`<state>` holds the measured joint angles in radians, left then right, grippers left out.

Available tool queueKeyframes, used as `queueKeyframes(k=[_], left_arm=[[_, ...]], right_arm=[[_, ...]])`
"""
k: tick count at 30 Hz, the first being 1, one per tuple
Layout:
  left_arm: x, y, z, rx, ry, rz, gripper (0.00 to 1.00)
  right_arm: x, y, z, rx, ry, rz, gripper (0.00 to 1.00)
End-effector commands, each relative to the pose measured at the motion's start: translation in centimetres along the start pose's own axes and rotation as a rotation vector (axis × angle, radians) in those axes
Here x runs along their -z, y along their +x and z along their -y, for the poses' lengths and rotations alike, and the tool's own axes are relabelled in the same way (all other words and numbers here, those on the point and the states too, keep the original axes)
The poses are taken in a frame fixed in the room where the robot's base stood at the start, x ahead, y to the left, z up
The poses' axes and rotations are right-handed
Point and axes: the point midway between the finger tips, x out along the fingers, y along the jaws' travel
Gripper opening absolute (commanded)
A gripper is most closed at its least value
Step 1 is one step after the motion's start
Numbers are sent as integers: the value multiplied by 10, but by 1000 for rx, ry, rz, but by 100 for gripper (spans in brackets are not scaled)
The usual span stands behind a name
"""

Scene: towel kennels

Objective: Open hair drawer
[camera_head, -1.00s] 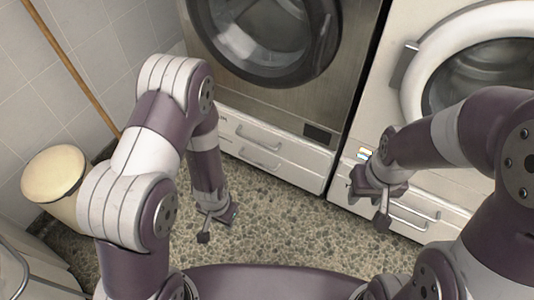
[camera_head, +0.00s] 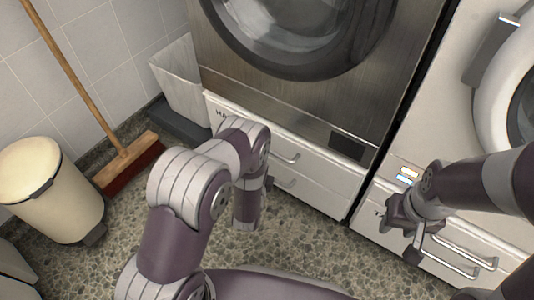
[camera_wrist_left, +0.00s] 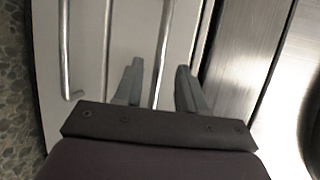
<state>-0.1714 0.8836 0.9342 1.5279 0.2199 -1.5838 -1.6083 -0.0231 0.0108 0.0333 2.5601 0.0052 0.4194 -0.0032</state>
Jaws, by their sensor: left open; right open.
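A white two-drawer unit (camera_head: 316,180) stands under the dark-doored machine. Dark lettering starting with "H" shows at its upper left, the rest hidden by my left arm. The upper drawer handle (camera_head: 287,157) and lower drawer handle (camera_head: 285,183) are metal bars; both drawers look shut. My left gripper is mostly hidden behind its own arm in the head view. In the left wrist view my left gripper (camera_wrist_left: 158,78) is open, with the upper handle (camera_wrist_left: 161,50) running between its fingers. Contact cannot be told. My right gripper (camera_head: 412,243) is open and empty before the right-hand drawers.
A cream pedal bin (camera_head: 50,190) and a broom (camera_head: 125,155) stand at the left. A pale bin (camera_head: 180,85) is against the wall. Right-hand drawer handles (camera_head: 465,255) are beside my right gripper. The pebbled floor between is clear.

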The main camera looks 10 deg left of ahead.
Motion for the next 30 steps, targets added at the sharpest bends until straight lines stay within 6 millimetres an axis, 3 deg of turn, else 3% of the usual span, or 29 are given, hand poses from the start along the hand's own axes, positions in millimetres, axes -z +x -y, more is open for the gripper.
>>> queueKeyframes(k=[1, 7, 18, 22, 30], left_arm=[[0, 14, -6, 4, -2, 2, 40], [0, 49, -4, 2, -1, 0, 40], [0, 58, 0, -1, -2, 0, 40], [0, 57, 0, -1, -2, 0, 0], [0, 57, 0, -2, -2, -1, 0]], right_arm=[[-2, 14, 0, 0, 0, 0, 43], [-4, 30, 0, 0, 0, 0, 43], [-4, 31, 0, 0, 0, 0, 43], [-4, 31, 0, 0, 0, 0, 43], [-4, 30, 0, 0, 0, 0, 43]])
